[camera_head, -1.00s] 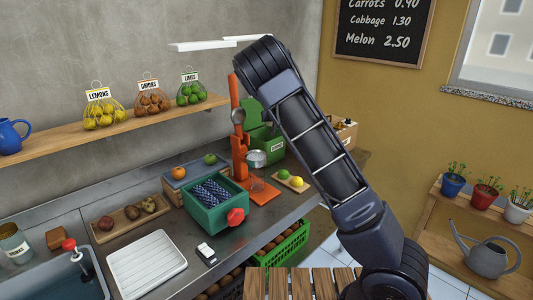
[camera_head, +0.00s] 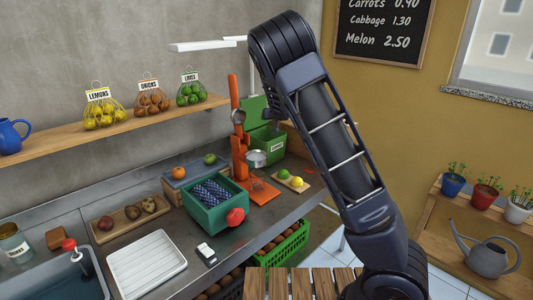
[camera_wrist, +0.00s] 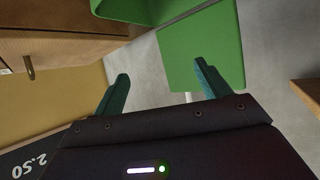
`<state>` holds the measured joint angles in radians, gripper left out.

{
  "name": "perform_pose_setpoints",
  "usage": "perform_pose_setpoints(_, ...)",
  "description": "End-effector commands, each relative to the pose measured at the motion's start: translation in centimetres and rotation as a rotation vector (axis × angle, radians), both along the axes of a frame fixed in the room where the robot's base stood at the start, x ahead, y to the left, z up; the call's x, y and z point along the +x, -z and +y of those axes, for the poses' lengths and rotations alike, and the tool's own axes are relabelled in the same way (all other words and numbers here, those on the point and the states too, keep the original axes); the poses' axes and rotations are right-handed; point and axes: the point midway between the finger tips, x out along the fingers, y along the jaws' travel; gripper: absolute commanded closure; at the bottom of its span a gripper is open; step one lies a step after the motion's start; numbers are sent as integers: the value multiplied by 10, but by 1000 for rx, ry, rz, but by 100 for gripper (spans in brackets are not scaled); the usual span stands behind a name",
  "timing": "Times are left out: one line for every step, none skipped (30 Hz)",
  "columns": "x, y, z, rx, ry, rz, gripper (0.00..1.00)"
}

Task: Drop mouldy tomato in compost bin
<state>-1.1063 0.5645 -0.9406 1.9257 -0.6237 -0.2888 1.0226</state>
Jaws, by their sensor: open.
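The green compost bin (camera_head: 270,146) stands at the back of the counter with its lid (camera_head: 256,112) raised. In the wrist view, the green lid (camera_wrist: 203,45) and part of the bin (camera_wrist: 170,10) with a dark interior show beyond my fingers. My gripper (camera_wrist: 161,72) is open, with nothing visible between its teal fingers. It is hidden behind my arm in the head view. A small red thing (camera_head: 307,171) lies on the counter right of the bin; I cannot tell if it is the mouldy tomato. A reddish round fruit (camera_head: 105,223) lies on the wooden tray at left.
An orange juicer (camera_head: 239,145) and a board (camera_head: 289,182) with a lemon and a lime stand before the bin. A green box (camera_head: 214,205) with a red knob, a white drainer (camera_head: 146,264) and a sink (camera_head: 65,282) are further left. A wooden cabinet (camera_wrist: 50,45) is close in the wrist view.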

Motion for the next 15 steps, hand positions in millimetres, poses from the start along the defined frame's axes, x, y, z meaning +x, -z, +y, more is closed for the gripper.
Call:
perform_pose_setpoints(-7,-4,0,5,-1,1,25)
perform_pose_setpoints(-11,-6,-1,4,0,1,25)
perform_pose_setpoints(-15,-8,-2,3,0,2,25)
perform_pose_setpoints(-18,-10,-3,3,0,2,25)
perform_pose_setpoints(-21,-11,-3,3,-1,1,25)
perform_pose_setpoints(-25,-14,-4,3,1,1,25)
perform_pose_setpoints(-27,-15,-5,2,0,0,25)
perform_pose_setpoints(-29,-16,-5,1,0,0,25)
perform_pose_setpoints(-31,-17,-6,1,0,0,25)
perform_pose_setpoints(-33,-18,-6,2,0,0,25)
perform_pose_setpoints(-34,-19,-6,2,0,0,25)
perform_pose_setpoints(-36,-19,-6,2,0,0,25)
perform_pose_setpoints(-37,-20,-7,1,0,1,25)
perform_pose_setpoints(-37,-20,-7,1,0,1,25)
perform_pose_setpoints(-38,-20,-7,1,0,1,25)
